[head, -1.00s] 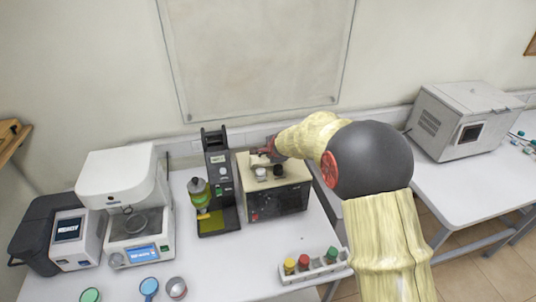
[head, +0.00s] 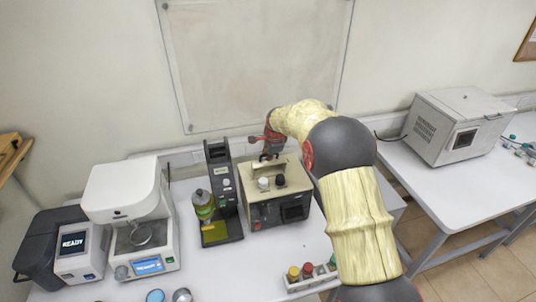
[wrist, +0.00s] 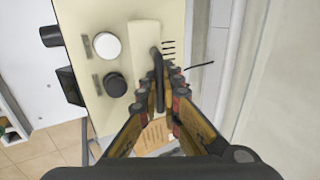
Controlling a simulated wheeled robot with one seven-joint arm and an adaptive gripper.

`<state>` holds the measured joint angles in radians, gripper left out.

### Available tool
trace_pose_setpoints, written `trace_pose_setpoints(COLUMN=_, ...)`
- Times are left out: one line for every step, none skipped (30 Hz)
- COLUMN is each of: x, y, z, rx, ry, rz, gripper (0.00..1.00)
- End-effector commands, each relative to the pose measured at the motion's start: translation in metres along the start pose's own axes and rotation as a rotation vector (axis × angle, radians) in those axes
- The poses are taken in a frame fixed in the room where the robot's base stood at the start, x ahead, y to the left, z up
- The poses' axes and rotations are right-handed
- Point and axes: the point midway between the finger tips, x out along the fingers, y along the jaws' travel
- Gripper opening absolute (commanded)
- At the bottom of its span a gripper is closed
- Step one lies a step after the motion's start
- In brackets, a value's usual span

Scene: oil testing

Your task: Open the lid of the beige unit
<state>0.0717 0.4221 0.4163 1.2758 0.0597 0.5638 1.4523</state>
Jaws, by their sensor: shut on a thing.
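The beige unit (head: 290,178) stands on the white table against the wall, with a dark front panel. Its top carries a white knob (head: 263,183) and a black knob (head: 281,180); in the wrist view the white knob (wrist: 107,45) and black knob (wrist: 115,86) lie left of the lid (wrist: 143,38), a pale raised plate. My gripper (head: 268,156) is over the unit's rear top. In the wrist view my gripper (wrist: 163,82) is shut on the lid's dark handle (wrist: 157,72). I cannot tell whether the lid is tilted.
A black stand (head: 221,190) with a green and yellow cylinder is close left of the unit. A white instrument (head: 126,190) is farther left. A rack (head: 309,281) with coloured caps lies at the front edge. A grey oven (head: 455,125) is on the right table.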

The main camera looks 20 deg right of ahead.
Motion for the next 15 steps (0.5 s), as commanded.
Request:
trace_pose_setpoints(x=-0.003, y=-0.009, z=0.0, rx=-0.001, ry=0.0, rz=0.024, gripper=0.0)
trace_pose_setpoints(x=-0.001, y=-0.011, z=0.0, rx=-0.002, ry=0.0, rz=0.042, gripper=0.0)
trace_pose_setpoints(x=0.0, y=-0.013, z=0.0, rx=-0.001, ry=0.0, rz=0.047, gripper=0.0)
trace_pose_setpoints(x=0.001, y=-0.014, z=0.0, rx=-0.001, ry=0.0, rz=0.046, gripper=0.0)
trace_pose_setpoints(x=0.002, y=-0.015, z=0.0, rx=-0.001, ry=0.0, rz=0.045, gripper=0.0)
trace_pose_setpoints(x=0.004, y=-0.017, z=0.0, rx=-0.001, ry=0.0, rz=0.044, gripper=0.0)
trace_pose_setpoints(x=0.005, y=-0.018, z=0.0, rx=-0.001, ry=0.0, rz=0.044, gripper=0.0)
trace_pose_setpoints(x=0.006, y=-0.02, z=0.0, rx=-0.001, ry=0.0, rz=0.043, gripper=0.0)
trace_pose_setpoints(x=0.008, y=-0.021, z=0.0, rx=-0.002, ry=0.0, rz=0.042, gripper=0.0)
trace_pose_setpoints(x=0.009, y=-0.023, z=0.0, rx=-0.002, ry=0.0, rz=0.042, gripper=0.0)
trace_pose_setpoints(x=0.01, y=-0.024, z=0.0, rx=-0.002, ry=0.0, rz=0.041, gripper=0.0)
trace_pose_setpoints(x=0.011, y=-0.025, z=0.0, rx=-0.002, ry=0.0, rz=0.041, gripper=0.0)
trace_pose_setpoints(x=0.012, y=-0.026, z=0.0, rx=-0.002, ry=0.0, rz=0.041, gripper=0.0)
trace_pose_setpoints(x=0.013, y=-0.027, z=0.0, rx=-0.002, ry=0.0, rz=0.041, gripper=0.0)
trace_pose_setpoints(x=0.014, y=-0.027, z=0.0, rx=-0.002, ry=0.0, rz=0.042, gripper=0.0)
